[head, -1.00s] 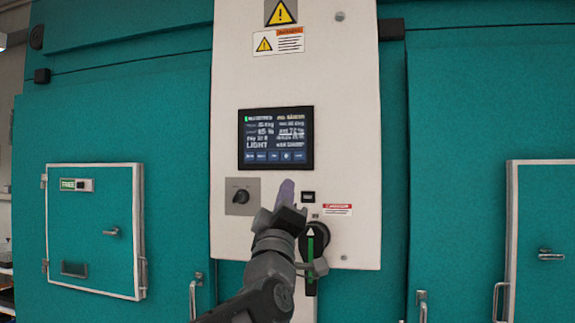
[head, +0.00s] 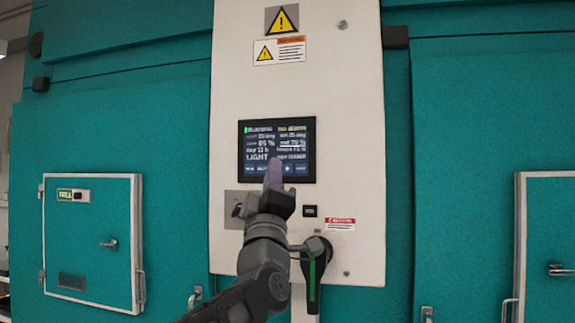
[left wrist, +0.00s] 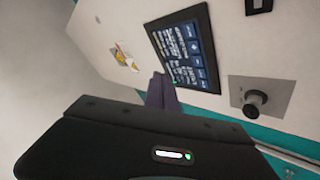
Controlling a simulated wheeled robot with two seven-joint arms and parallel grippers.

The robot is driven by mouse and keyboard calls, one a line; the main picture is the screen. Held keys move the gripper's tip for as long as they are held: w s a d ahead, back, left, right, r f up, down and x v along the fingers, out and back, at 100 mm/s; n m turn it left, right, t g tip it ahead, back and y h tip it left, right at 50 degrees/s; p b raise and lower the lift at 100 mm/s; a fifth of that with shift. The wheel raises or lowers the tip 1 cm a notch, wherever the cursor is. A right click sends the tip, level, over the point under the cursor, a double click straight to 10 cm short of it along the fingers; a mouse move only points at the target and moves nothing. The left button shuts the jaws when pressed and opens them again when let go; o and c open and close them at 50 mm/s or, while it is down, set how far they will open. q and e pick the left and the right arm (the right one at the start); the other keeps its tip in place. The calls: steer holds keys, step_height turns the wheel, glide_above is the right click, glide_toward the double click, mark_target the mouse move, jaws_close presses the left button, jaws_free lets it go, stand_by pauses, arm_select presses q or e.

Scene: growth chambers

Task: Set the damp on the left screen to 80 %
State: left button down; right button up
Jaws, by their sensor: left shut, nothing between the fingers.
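The touch screen (head: 277,146) is set in the white panel, with a dark display, lines of small text and a row of blue buttons along its bottom. The word LIGHT can be read on it; most of the small text is too blurred to be sure of. My left gripper (head: 273,172) is shut and empty, its purple fingertips overlapping the lower middle of the screen in the head view. Whether they touch it I cannot tell. In the left wrist view the screen (left wrist: 182,45) lies just beyond the fingers (left wrist: 160,90). My right gripper is not in view.
Below the screen are a grey plate with a black rotary knob (left wrist: 255,103), a small black display (head: 310,211) and a black handle with a green stripe (head: 312,270). Teal doors (head: 90,240) flank the white panel (head: 350,120).

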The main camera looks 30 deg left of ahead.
mark_target(284, 173)
arm_select(q)
steer(key=w+a+p, duration=0.2)
steer(key=w+p, duration=0.1)
steer(key=w, duration=0.3)
steer(key=shift+w+a+p, duration=0.15)
steer(key=shift+w+p, duration=0.1)
steer(key=shift+p, duration=0.05)
stand_by(0.7)
steer(key=shift+w, duration=0.15)
stand_by(1.0)
steer(key=shift+w+a, duration=0.15)
steer(key=shift+w, duration=0.1)
steer(key=shift+w+a, duration=0.1)
steer(key=shift+w, duration=0.2)
stand_by(0.6)
stand_by(0.3)
steer(key=shift+s+f+b, duration=0.15)
steer(key=shift+s+b, duration=0.2)
steer(key=shift+b, duration=0.3)
steer(key=shift+s+d+b, duration=0.25)
steer(key=shift+s+b, duration=0.05)
steer(key=shift+s, duration=0.05)
